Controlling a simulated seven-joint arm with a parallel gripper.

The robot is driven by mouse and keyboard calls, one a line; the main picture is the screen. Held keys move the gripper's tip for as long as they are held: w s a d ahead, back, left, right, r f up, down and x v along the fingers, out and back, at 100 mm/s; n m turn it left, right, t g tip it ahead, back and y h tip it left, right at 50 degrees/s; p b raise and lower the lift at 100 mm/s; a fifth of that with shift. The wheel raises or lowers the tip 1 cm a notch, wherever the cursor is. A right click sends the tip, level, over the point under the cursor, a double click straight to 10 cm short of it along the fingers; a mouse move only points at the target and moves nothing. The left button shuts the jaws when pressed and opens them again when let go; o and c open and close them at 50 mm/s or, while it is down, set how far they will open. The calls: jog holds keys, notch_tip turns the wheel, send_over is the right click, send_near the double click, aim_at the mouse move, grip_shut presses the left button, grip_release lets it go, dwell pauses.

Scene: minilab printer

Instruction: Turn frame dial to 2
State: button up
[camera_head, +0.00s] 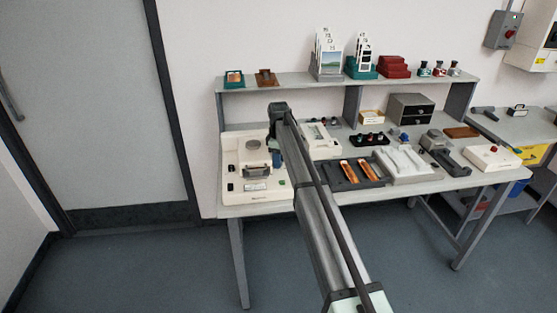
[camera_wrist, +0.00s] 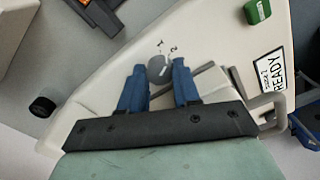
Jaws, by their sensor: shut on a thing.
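The cream printer (camera_head: 262,197) stands at the left end of the bench, and its top fills much of the wrist view (camera_wrist: 205,40). The grey frame dial (camera_wrist: 157,65) sits on it, beside the printed marks 1 and 2. My gripper (camera_wrist: 159,68) has its two blue fingers on either side of the dial, shut on it. Which mark the dial points to is too small to tell. In the head view my gripper (camera_head: 278,160) is over the printer's right part, and my arm hides the dial.
A dark tray with orange strips (camera_head: 352,175) lies right of my arm. A shelf (camera_head: 300,83) runs above the bench's back.

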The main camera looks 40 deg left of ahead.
dwell(0.3)
jog(key=o, duration=0.8)
jog(key=shift+c, duration=0.2)
jog(key=shift+r, duration=0.1)
notch_tip(320, 180, up, 14)
